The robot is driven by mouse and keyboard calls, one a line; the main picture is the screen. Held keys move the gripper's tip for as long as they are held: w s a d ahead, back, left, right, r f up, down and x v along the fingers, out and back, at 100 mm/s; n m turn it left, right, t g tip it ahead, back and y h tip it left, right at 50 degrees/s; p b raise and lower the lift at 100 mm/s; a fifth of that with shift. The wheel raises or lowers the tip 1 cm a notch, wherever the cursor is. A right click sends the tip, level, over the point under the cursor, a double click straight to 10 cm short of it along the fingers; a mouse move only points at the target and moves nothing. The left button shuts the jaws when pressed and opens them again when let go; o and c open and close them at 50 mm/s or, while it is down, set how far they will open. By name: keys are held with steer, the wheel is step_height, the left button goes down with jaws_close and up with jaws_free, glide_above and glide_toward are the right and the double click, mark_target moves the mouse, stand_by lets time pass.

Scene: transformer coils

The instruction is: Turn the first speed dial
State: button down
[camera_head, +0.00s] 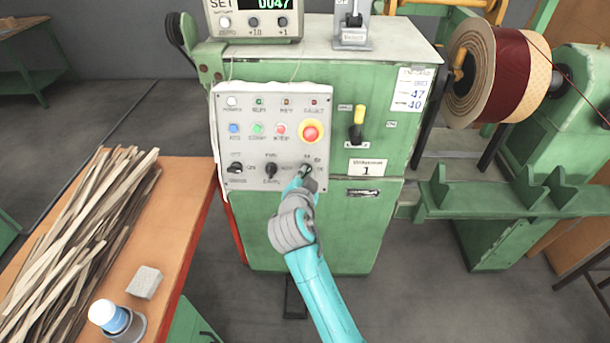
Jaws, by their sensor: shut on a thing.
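A grey control panel (278,105) is fixed to the front of a green machine cabinet. Its bottom row has black rotary dials: a left one (235,168), a middle one (270,170) and a right one (307,169). My gripper (305,175) is at the right dial, with my teal arm reaching up from the bottom of the picture. It is shut on this dial and partly covers it. The small labels around the dial are too blurred to read surely. Which way the dial points is hard to tell.
A red and yellow emergency button (311,132) sits just above my gripper, beside several coloured buttons. A yellow-handled lever (358,122) is to the right. An orange workbench (185,215) with wooden strips (75,230) stands at left. A wire spool (503,75) is at right.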

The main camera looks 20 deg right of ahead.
steer(key=shift+d+n+t+y, duration=0.1)
steer(key=shift+n+t+y, duration=0.1)
steer(key=shift+n, duration=1.9)
steer(key=shift+d+n+t+y, duration=0.1)
steer(key=shift+n+y, duration=0.1)
steer(key=shift+n, duration=1.9)
steer(key=c, duration=1.2)
jaws_free()
steer(key=shift+w, duration=0.1)
